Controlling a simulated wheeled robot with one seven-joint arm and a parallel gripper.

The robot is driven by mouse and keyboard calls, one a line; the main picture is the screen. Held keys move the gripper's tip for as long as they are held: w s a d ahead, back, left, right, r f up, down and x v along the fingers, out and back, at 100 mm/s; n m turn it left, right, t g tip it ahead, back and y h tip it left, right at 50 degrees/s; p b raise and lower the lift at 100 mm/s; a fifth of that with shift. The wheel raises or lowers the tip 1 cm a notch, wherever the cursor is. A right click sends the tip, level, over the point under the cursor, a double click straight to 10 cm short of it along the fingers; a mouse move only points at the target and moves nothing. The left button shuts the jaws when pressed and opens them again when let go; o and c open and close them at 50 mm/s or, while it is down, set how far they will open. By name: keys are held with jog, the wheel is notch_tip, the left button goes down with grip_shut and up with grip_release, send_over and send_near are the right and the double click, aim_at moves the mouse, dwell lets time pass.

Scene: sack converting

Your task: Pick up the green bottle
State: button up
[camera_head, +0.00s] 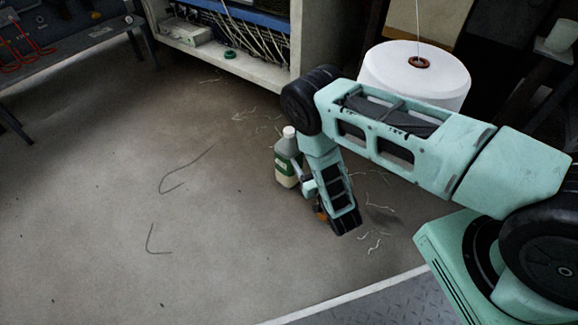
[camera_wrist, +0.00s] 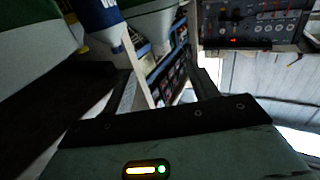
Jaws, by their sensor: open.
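The green bottle (camera_head: 286,158) stands upright on the floor in the head view, with a white cap and a pale label band. My gripper (camera_head: 300,174) is low beside the bottle's right side, at the end of my bent arm. A grey finger-like part overlaps the bottle's right edge; whether it touches cannot be told. My gripper (camera_wrist: 165,88) is open in the wrist view, its dark fingers apart. Large green and white shapes fill the top left there; I cannot tell whether they are the bottle.
A large white thread spool (camera_head: 415,72) stands behind my arm. A shelf unit (camera_head: 235,62) with cables and a small green ring (camera_head: 230,54) is at the back. A dark bench (camera_head: 70,45) is at the far left.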

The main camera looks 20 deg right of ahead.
aim_at(287, 130)
jog(key=w+b, duration=0.1)
jog(key=w, duration=0.2)
jog(key=w+a+b, duration=0.1)
jog(key=w, duration=0.2)
jog(key=w+b, duration=0.2)
jog(key=w, duration=0.2)
jog(key=shift+a, duration=0.15)
jog(key=w+b, duration=0.3)
jog(key=w, duration=0.1)
jog(key=shift+w+a+f+b, duration=0.1)
jog(key=shift+a+f+b, duration=0.1)
jog(key=shift+a+b, duration=0.1)
jog(key=shift+w+r, duration=0.2)
jog(key=shift+w, duration=0.25)
grip_shut()
